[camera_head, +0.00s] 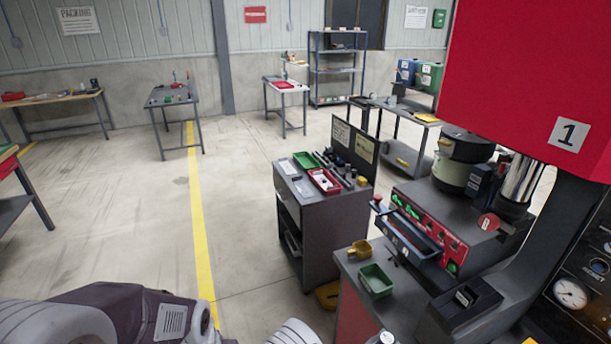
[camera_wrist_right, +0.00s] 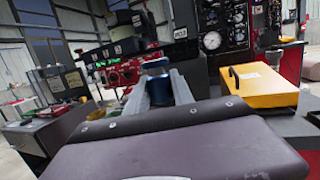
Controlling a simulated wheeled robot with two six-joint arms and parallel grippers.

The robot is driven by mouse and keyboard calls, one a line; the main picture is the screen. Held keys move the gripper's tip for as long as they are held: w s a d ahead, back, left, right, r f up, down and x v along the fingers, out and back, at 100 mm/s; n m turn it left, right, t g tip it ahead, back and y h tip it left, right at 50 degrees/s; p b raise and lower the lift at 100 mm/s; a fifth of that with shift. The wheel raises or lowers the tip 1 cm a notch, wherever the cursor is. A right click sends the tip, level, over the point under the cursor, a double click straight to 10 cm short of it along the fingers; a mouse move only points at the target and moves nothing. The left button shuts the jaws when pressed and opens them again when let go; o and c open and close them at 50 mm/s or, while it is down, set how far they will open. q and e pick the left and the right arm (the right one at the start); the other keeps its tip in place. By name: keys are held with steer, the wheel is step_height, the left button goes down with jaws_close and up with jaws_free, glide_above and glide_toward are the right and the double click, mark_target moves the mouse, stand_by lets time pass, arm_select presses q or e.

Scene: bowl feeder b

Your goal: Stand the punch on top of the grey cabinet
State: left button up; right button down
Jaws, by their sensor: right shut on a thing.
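The dark grey cabinet (camera_head: 336,222) stands in the middle of the head view, with trays and small parts on its top. My right gripper (camera_wrist_right: 164,90) is shut on a short dark blue, round thing (camera_wrist_right: 158,88), probably the punch. It sits between the two grey fingers, and its lower part is hidden. In the head view a small round metal top (camera_head: 386,338) shows at the bottom edge; I cannot tell whether it is the held thing. My left gripper is out of view.
On the cabinet top are a red tray (camera_head: 324,181), a green tray (camera_head: 304,160) and several small dark parts. A bench with a green bin (camera_head: 376,280) and the red-fronted machine (camera_head: 430,235) stand to its right. A yellow case (camera_wrist_right: 262,88) is right of my right gripper.

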steer(key=shift+w+a+f+t, duration=0.15)
steer(key=shift+w+f+t, duration=0.05)
steer(key=shift+w+t, duration=0.1)
steer(key=shift+s+d+f+n+t+y, duration=0.2)
steer(key=shift+s+d+n+t+y, duration=0.2)
steer(key=shift+s+d+n, duration=0.15)
steer(key=shift+d+n+t+y, duration=0.2)
steer(key=shift+n+t+y, duration=0.35)
steer(key=shift+t+y, duration=0.15)
steer(key=shift+w+a+r+n+t+y, duration=0.1)
steer(key=shift+w+n+t+y, duration=0.05)
steer(key=shift+n+t+y, duration=0.75)
steer(key=y, duration=0.1)
steer(key=a+n+t+y, duration=0.1)
steer(key=y, duration=0.1)
steer(key=shift+w+a+r, duration=0.15)
steer(key=shift+w+a, duration=0.05)
steer(key=shift+w, duration=0.15)
steer(key=shift+a, duration=0.15)
